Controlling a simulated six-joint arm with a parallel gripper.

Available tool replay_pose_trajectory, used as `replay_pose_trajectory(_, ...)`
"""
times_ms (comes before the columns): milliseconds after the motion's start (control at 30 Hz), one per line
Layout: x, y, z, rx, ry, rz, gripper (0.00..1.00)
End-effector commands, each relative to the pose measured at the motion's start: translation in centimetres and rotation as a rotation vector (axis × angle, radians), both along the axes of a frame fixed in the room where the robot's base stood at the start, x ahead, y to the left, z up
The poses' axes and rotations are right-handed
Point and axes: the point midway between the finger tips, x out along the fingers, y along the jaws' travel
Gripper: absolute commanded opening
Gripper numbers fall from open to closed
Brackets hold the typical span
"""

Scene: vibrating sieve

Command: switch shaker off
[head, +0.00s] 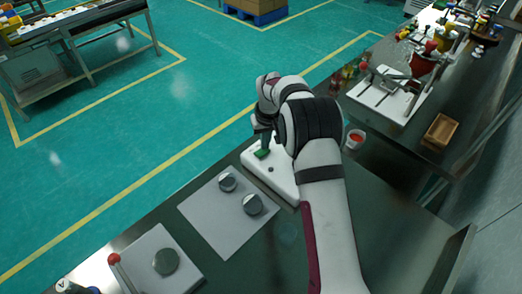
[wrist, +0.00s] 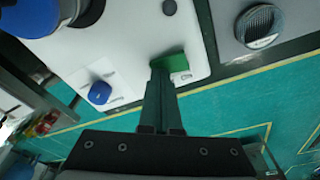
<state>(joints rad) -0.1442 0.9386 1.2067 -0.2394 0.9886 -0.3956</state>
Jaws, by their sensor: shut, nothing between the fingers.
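The shaker appears as a white base (head: 272,180) beside the grey mat in the head view; its white top (wrist: 110,35) fills the upper left of the wrist view. A green switch-like piece (wrist: 172,63) sits near the edge of that top, and it also shows in the head view (head: 262,154). A small dark round spot (wrist: 169,7) lies beyond it. My gripper (wrist: 162,68) is shut and empty, its fingertips at the green piece. I cannot tell whether they touch it or which way it is set. My arm hides part of the shaker in the head view.
A grey mat (head: 222,228) holds two round metal discs. A white plate (head: 150,245) with another disc and a red-knobbed lever (head: 113,258) stands at lower left. A white cup with red contents (head: 355,138) is right of my arm.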

Motion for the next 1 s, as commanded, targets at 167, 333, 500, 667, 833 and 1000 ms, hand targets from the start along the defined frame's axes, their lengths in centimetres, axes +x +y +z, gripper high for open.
replay_pose_trajectory(167,0.0,0.0,1.5,-0.001,-0.001,0.0,0.0)
replay_pose_trajectory(333,0.0,0.0,3.4,0.0,0.0,0.0,0.0)
replay_pose_trajectory(500,0.0,0.0,5.3,0.0,-0.002,0.0,0.0)
replay_pose_trajectory(667,0.0,0.0,6.7,0.0,0.0,0.0,0.0)
replay_pose_trajectory(833,0.0,0.0,7.0,0.0,0.001,0.001,0.0)
replay_pose_trajectory(1000,0.0,0.0,7.0,0.0,0.001,0.001,0.0)
